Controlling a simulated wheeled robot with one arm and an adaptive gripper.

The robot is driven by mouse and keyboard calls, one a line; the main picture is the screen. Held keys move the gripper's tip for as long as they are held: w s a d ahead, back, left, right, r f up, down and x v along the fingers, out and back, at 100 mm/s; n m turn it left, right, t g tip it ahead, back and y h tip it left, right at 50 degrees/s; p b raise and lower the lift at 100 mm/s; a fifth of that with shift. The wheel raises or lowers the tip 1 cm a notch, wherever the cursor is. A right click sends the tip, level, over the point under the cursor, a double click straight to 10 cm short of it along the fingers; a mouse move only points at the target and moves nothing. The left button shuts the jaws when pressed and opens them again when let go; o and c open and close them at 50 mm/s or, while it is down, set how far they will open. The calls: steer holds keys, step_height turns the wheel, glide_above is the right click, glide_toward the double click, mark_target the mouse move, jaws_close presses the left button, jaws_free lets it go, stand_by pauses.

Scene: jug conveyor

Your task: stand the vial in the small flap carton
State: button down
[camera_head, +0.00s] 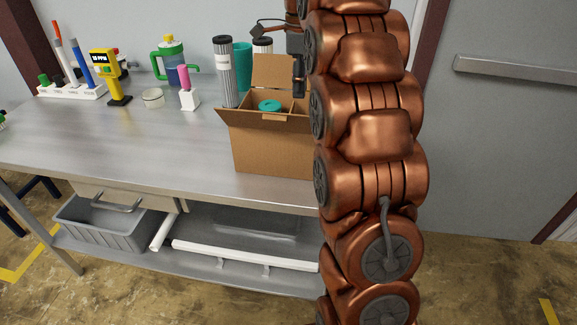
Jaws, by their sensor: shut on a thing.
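The brown flap carton (272,151) stands open on the bench, with its flaps spread and its back flap upright. A round teal top (269,105) shows inside it; I cannot tell whether this is the vial. My gripper (299,88) is above the carton's right part, pointing down in front of the back flap. It is small and partly hidden by my arm. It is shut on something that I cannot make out. No vial can be clearly identified.
A tall grey dark-capped container (226,75) and a teal cup (243,62) stand behind the carton. The bench's front left (110,140) is clear.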

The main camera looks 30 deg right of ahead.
mark_target(298, 155)
steer(key=shift+f+b, duration=2.2)
steer(key=shift+f, duration=8.05)
steer(key=shift+s+f, duration=0.1)
steer(key=shift+f, duration=0.1)
steer(key=c, duration=1.2)
jaws_free()
steer(key=shift+r, duration=0.1)
steer(key=shift+r+b, duration=0.3)
steer(key=shift+r, duration=5.8)
